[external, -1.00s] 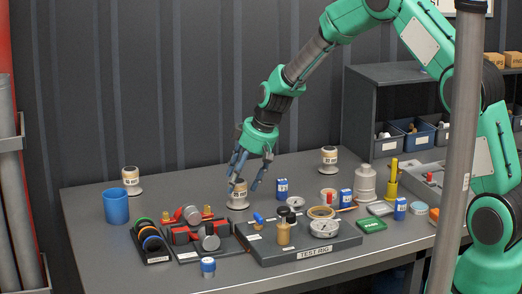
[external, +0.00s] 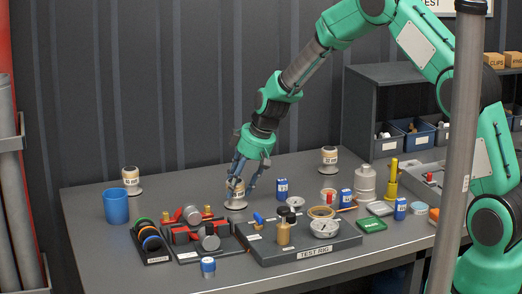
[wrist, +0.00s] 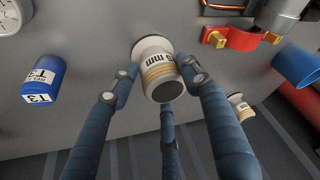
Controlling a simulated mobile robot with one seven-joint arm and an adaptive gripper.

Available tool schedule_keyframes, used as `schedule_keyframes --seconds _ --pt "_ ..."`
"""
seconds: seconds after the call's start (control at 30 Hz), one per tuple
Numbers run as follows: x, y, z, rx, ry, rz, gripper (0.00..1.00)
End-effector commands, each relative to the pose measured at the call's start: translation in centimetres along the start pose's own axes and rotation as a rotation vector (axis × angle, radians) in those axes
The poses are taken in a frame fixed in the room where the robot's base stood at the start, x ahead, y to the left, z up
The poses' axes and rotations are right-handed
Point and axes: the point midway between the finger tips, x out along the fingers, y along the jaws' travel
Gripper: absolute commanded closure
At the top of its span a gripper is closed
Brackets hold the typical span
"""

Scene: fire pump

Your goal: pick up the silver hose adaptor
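A hose adaptor (external: 237,201) stands upright on the bench, with a pale silver-grey flange, a tan ribbed body and a white "mm" label. In the wrist view the adaptor (wrist: 160,70) lies between my blue fingers, its dark round end facing me. My three-fingered gripper (external: 240,187) is lowered over it from above. In the wrist view my gripper (wrist: 160,78) has one finger on each side and a third below; a narrow gap seems to show at the left finger. Contact on the right is unclear. Similar adaptors stand at the back left (external: 131,181) and back right (external: 329,160).
A test rig board (external: 300,242) with gauges and fittings lies in front. Trays with red clamps (external: 187,234) and coloured rings are at front left, beside a blue cup (external: 116,206). A blue T3 block (external: 282,188) stands close right. The back of the bench is mostly clear.

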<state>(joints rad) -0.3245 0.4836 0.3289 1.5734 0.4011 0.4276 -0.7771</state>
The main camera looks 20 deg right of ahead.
Motion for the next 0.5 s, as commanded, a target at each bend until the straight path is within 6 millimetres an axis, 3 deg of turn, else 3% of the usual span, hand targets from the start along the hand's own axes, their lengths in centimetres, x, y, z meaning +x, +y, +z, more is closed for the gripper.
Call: schedule_keyframes --seconds 0.1,0.5 --pt "-0.07 0.03 -0.1 0.0 0.002 0.001 0.9" --pt "-0.94 0.04 -0.51 -0.001 0.003 0.001 0.91"
